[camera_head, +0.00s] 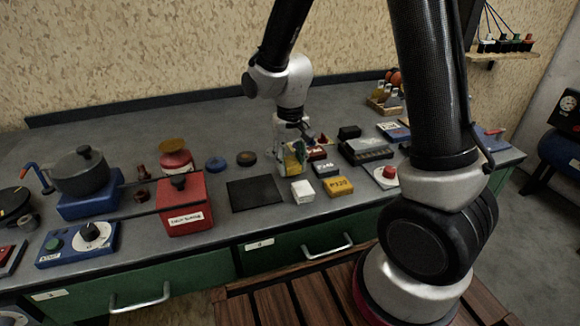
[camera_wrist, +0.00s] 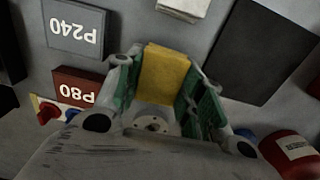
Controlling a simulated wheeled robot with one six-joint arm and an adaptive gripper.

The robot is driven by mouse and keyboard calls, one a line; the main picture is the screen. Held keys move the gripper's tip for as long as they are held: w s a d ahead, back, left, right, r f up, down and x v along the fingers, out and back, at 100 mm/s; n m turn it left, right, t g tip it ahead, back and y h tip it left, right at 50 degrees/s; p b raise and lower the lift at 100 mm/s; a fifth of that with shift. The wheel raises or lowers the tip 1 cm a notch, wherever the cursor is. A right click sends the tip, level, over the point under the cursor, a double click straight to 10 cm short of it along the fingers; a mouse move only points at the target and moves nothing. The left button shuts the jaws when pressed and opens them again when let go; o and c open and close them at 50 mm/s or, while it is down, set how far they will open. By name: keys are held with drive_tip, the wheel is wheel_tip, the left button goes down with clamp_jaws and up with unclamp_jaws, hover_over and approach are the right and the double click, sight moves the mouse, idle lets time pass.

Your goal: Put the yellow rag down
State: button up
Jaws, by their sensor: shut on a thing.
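The yellow rag (camera_wrist: 165,73) is between the green-padded fingers of my gripper (camera_wrist: 163,85) in the wrist view. My gripper is shut on it. In the head view my gripper (camera_head: 291,158) hangs over the grey bench top, and a bit of the yellow rag (camera_head: 291,165) shows between its fingers. A black square mat (camera_head: 254,193) lies on the bench just left of and in front of the gripper. Whether the rag touches the bench is hard to tell.
A white block (camera_head: 302,191), a yellow block (camera_head: 339,187) and dark red P80 block (camera_wrist: 76,85) lie close by, with a grey P240 block (camera_wrist: 74,28). A red box (camera_head: 184,205) stands left of the mat. A black tray (camera_head: 366,150) is to the right. Bare bench lies behind the gripper.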

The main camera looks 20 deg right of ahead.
drive_tip(key=shift+f, duration=0.8)
drive_tip(key=shift+s+f, duration=0.1)
drive_tip(key=shift+f, duration=0.15)
drive_tip(key=o, duration=1.3)
drive_tip(key=shift+f, duration=0.2)
drive_tip(key=shift+c, duration=0.2)
drive_tip(key=shift+r, duration=0.1)
